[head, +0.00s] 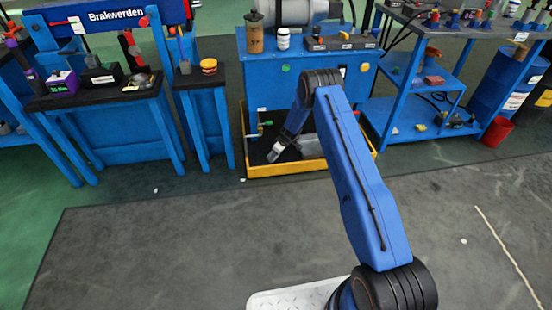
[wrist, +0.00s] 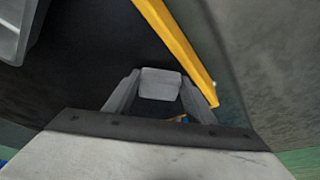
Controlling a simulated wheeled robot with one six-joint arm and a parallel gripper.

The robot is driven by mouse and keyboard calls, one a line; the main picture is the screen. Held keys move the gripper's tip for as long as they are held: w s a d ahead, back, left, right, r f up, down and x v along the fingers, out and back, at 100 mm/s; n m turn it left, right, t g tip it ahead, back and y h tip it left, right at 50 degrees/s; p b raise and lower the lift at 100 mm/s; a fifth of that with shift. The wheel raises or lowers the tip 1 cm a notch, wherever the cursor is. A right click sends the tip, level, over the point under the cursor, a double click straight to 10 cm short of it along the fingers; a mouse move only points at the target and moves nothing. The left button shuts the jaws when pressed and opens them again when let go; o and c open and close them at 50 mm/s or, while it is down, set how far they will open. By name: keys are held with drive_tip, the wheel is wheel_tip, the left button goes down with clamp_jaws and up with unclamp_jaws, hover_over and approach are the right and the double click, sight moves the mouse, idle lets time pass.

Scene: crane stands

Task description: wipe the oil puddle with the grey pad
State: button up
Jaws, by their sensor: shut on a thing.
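In the wrist view the grey pad (wrist: 160,84) is a pale block between the two fingers of my gripper (wrist: 158,96), which is shut on it. In the head view my gripper (head: 275,151) reaches down inside a tray with a yellow rim (head: 300,166), at its left part. The pad is too small there to tell from the fingertips. The tray floor (wrist: 95,50) looks black. I cannot make out the oil puddle's edge on it, nor whether the pad touches the floor.
A grey container (wrist: 15,25) stands in the tray, also visible in the head view (head: 309,146). A green-handled valve (head: 262,124) is at the tray's left. A blue cabinet (head: 330,75) rises behind.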

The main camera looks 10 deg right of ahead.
drive_tip(key=shift+d+r, duration=0.1)
drive_tip(key=shift+r, duration=3.65)
drive_tip(key=shift+w, duration=0.1)
